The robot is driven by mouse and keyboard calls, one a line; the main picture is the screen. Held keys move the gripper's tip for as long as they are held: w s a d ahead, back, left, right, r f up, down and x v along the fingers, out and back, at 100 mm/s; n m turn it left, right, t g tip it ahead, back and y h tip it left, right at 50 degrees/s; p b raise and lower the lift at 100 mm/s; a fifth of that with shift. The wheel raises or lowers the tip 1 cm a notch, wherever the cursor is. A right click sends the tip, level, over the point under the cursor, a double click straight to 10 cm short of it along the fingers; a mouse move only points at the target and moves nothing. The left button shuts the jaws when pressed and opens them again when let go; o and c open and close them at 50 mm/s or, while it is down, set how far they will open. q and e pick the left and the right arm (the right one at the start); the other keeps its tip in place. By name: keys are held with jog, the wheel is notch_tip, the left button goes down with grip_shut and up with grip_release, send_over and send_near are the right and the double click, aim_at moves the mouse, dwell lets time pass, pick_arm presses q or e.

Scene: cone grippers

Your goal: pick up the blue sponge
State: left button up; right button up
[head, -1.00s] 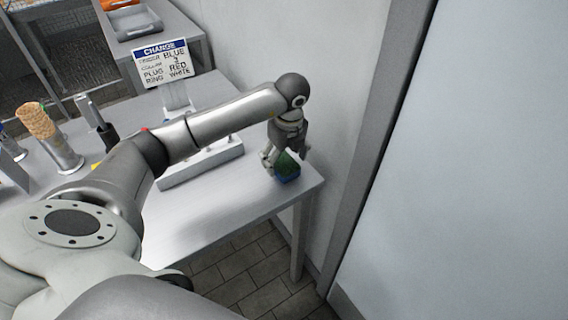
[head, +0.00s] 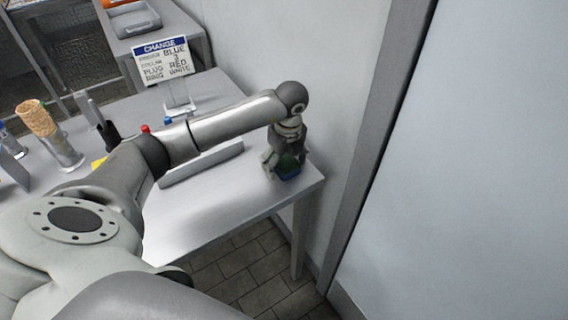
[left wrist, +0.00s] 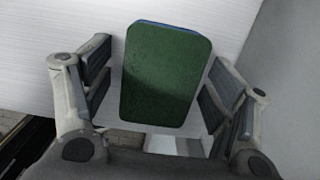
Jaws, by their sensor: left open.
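The sponge (head: 288,168) stands on the table near its right corner, with a green top face and blue lower down. In the left wrist view the sponge (left wrist: 166,75) shows its green face, with a thin blue strip along the far edge. My left gripper (head: 285,170) points down over it. In the left wrist view the open fingers (left wrist: 165,95) stand on either side of the sponge, with a gap visible on each side. My right gripper is not in view.
The white table (head: 215,207) ends just right of the sponge, close to the wall. A grey rack (head: 203,164) lies behind my arm. A sign (head: 161,62) and an ice-cream cone in a holder (head: 40,122) stand farther left.

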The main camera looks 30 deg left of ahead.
pick_arm(q)
jog(key=shift+c, duration=0.7)
jog(key=c, duration=0.6)
jog(key=shift+r, duration=0.15)
